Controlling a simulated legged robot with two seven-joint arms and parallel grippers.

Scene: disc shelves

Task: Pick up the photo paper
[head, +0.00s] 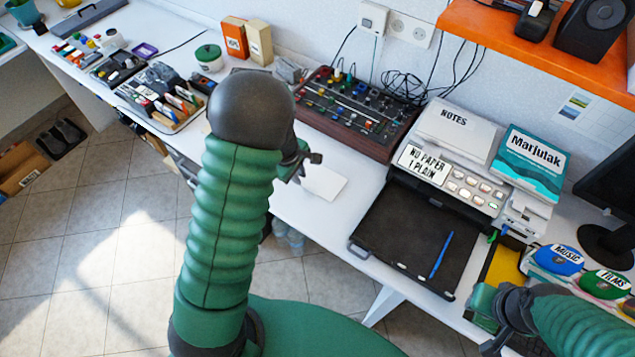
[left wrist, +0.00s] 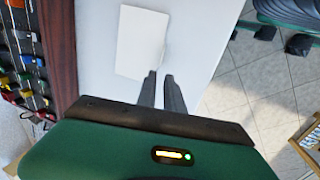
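A white sheet, apparently the photo paper (head: 324,182), lies flat on the white desk right of my left gripper (head: 312,160). In the left wrist view the sheet (left wrist: 142,38) lies beyond the fingertips of that gripper (left wrist: 160,76), and one tip overlaps its near corner in the picture. The two fingers are a little apart, with a narrow gap and nothing seen between them. I cannot tell whether a tip touches the sheet. My right gripper (head: 492,335) is at the lower right, partly cut off, and its fingers are unclear.
A mixer (head: 357,112) with knobs and cables stands behind the sheet. A printer with a black tray (head: 405,235) and a blue pen (head: 441,254) is to the right. Boxes of small items (head: 165,95) stand left on the desk. An orange shelf (head: 540,45) overhangs at upper right.

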